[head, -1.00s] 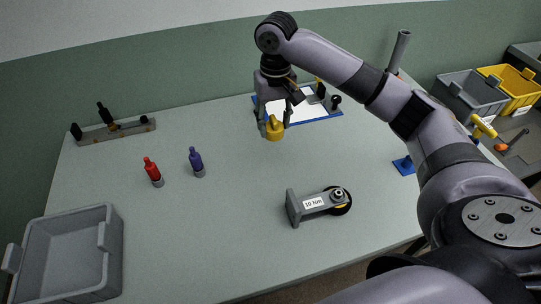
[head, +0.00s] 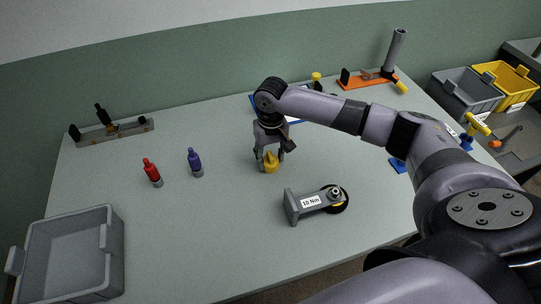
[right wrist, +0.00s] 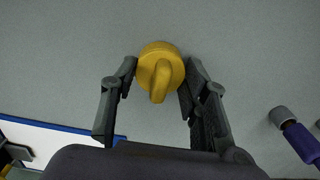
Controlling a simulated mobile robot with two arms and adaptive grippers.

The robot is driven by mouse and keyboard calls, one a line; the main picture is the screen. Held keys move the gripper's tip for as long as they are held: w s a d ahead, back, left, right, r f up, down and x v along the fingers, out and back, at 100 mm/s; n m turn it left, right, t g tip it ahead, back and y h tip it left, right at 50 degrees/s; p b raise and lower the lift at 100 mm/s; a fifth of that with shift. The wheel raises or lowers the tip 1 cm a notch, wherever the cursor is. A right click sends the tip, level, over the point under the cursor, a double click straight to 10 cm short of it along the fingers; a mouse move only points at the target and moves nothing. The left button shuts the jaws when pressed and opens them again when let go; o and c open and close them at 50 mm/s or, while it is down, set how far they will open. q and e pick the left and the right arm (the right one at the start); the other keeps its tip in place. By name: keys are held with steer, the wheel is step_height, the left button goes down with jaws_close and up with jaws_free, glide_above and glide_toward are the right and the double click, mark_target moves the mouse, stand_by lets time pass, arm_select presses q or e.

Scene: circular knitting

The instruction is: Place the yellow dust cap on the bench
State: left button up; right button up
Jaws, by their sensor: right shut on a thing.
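The yellow dust cap (head: 271,163) is a round cap with a raised grip on top. It is at or just above the bench (head: 230,220), upright; I cannot tell whether it touches. My right gripper (head: 268,158) points down with its fingers on both sides of the cap, shut on it. In the right wrist view the cap (right wrist: 161,70) sits between the two fingertips (right wrist: 160,75), with grey bench surface around it. My left gripper is not in view.
A torque fixture marked 10 Nm (head: 311,203) stands in front of the cap. A grey bin (head: 72,260) is at front left. A blue-edged white sheet lies behind. The bench around the cap is clear.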

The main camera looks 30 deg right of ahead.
mark_target(271, 155)
steer(key=o, duration=1.1)
steer(key=shift+f, duration=0.1)
step_height(271, 155, up, 12)
steer(key=shift+r+b, duration=0.2)
steer(key=shift+b, duration=0.7)
